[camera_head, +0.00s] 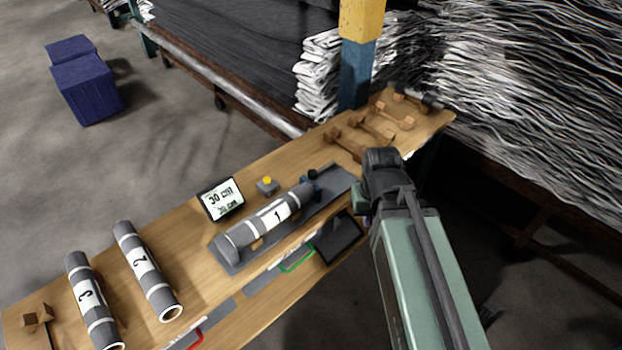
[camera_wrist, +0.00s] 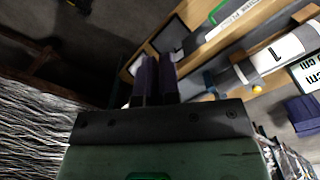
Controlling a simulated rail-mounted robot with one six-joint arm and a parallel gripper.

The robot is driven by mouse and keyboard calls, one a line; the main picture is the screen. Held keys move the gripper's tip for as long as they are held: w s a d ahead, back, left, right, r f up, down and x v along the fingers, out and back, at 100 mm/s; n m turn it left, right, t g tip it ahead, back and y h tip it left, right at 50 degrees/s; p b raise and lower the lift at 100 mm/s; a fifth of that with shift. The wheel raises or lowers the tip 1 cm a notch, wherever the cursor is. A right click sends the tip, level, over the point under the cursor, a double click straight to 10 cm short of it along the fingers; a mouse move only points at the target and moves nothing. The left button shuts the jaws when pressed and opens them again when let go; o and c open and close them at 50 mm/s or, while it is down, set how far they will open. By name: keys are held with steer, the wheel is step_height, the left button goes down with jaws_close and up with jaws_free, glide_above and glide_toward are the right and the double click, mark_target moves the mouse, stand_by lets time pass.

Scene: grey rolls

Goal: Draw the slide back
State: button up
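The slide (camera_head: 312,184) is a small dark blue-black block at the right end of the roll marked 1 (camera_head: 262,222), on a long grey measuring base (camera_head: 335,186). In the wrist view the slide (camera_wrist: 209,79) is right of my fingers, beside the end of roll 1 (camera_wrist: 279,54). My gripper (camera_wrist: 157,72) shows two dark purple fingers side by side, together, with nothing seen between them. They are apart from the slide.
A display reading 30 cm (camera_head: 221,199) and a yellow button box (camera_head: 267,185) stand behind the base. Rolls 2 (camera_head: 148,270) and 3 (camera_head: 94,301) lie left. Wooden holders (camera_head: 375,130) stand at the far right. A dark tray (camera_head: 338,238) is in front.

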mark_target(312, 172)
steer(key=o, duration=0.4)
steer(key=shift+n, duration=0.5)
steer(key=w+a, duration=0.1)
steer(key=w, duration=0.1)
steer(key=w+a+r+p, duration=0.1)
steer(key=w+a, duration=0.1)
steer(key=w, duration=0.1)
steer(key=w+a+r+p, duration=0.1)
steer(key=w, duration=0.1)
steer(key=shift+w+a+r, duration=0.1)
steer(key=shift+w+a, duration=0.05)
steer(key=shift+w, duration=0.1)
steer(key=o, duration=0.5)
steer(key=shift+m, duration=0.7)
steer(key=w+a, duration=0.2)
steer(key=w, duration=0.3)
steer(key=w+a, duration=0.3)
steer(key=w, duration=0.3)
steer(key=w+a, duration=0.3)
steer(key=w, duration=0.3)
steer(key=shift+w+r+p, duration=0.1)
steer(key=shift+r+p, duration=0.2)
steer(key=shift+p, duration=0.1)
steer(key=shift+o, duration=0.2)
steer(key=shift+m, duration=0.4)
steer(key=f+b, duration=1.1)
steer(key=shift+s+d, duration=0.2)
steer(key=shift+s, duration=0.2)
steer(key=shift+r, duration=0.1)
